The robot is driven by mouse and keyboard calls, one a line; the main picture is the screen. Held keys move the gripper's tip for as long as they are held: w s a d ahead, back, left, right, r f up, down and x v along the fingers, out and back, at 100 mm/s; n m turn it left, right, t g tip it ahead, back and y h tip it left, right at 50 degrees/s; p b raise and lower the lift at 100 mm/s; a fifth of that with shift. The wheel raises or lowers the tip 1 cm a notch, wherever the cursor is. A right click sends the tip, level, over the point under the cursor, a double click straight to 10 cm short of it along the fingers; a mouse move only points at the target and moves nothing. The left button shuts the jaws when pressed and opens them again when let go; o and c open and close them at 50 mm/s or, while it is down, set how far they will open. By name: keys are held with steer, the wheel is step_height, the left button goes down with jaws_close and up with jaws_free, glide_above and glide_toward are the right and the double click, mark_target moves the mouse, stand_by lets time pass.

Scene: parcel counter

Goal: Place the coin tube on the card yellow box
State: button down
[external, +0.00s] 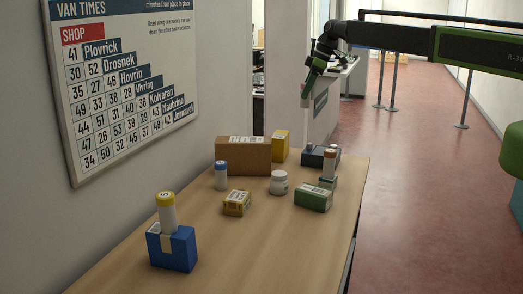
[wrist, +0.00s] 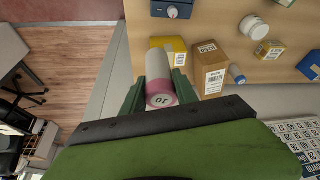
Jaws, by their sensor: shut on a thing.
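My gripper (wrist: 158,88) is shut on a coin tube (wrist: 158,68), white with a pink end marked 10, held between the green fingers. Two yellow boxes show. A taller one (external: 281,146) stands at the back beside a brown carton and also shows in the wrist view (wrist: 178,46), close to the held tube in the picture but apart from it. A small yellow box with a label (external: 236,203) lies nearer, mid-counter.
The brown carton (external: 243,156) stands against the wall side. A blue-capped tube (external: 221,176), white jar (external: 279,183), green box (external: 313,199) and dark box (external: 318,156) stand nearby. A yellow-capped tube (external: 167,212) stands on a blue box (external: 172,252). The front right counter (external: 270,250) is clear.

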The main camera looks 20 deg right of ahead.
steer(key=a+f+b, duration=0.3)
steer(key=w+a+f+b, duration=0.1)
steer(key=a+f+b, duration=0.2)
steer(key=w+a+f+b, duration=0.1)
steer(key=a+f+b, duration=0.1)
steer(key=a+f, duration=0.1)
steer(key=shift+w+f+b, duration=0.25)
steer(key=shift+f+b, duration=0.15)
steer(key=shift+f, duration=0.2)
steer(key=shift+r, duration=0.25)
steer(key=shift+f, duration=0.25)
steer(key=c, duration=0.9)
jaws_free()
steer(key=shift+r, duration=0.1)
steer(key=shift+c, duration=0.2)
